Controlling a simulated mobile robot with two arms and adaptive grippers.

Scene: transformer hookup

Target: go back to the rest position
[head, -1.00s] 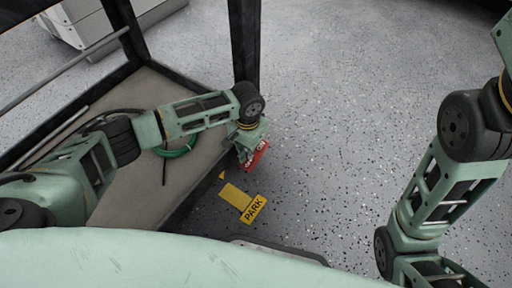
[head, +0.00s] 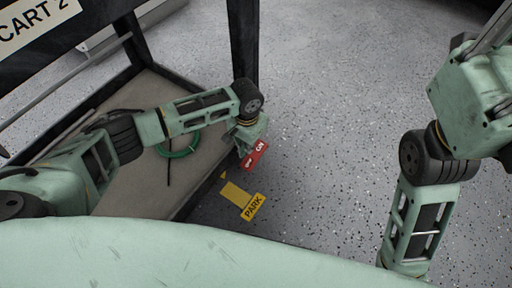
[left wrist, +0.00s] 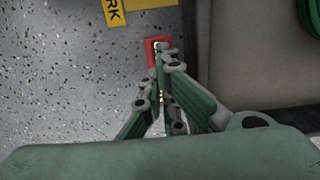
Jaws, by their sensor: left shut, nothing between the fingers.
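My left gripper (head: 244,142) is at the right edge of the cart's lower shelf, beside a red plate (head: 256,156) with white lettering that includes "ON". In the left wrist view its fingers (left wrist: 163,65) are shut with nothing between them. They overlap the red plate (left wrist: 151,43) in that view; whether they touch it I cannot tell. My right arm shows at the right of the head view, and its gripper is out of the picture.
The cart has dark posts (head: 243,45), a "CART 2" sign (head: 35,22) and a grey-brown lower shelf (head: 125,180) with a green cable coil (head: 182,153). A yellow "PARK" marking (head: 252,206) is on the speckled floor. Open floor (head: 335,110) lies right of the cart.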

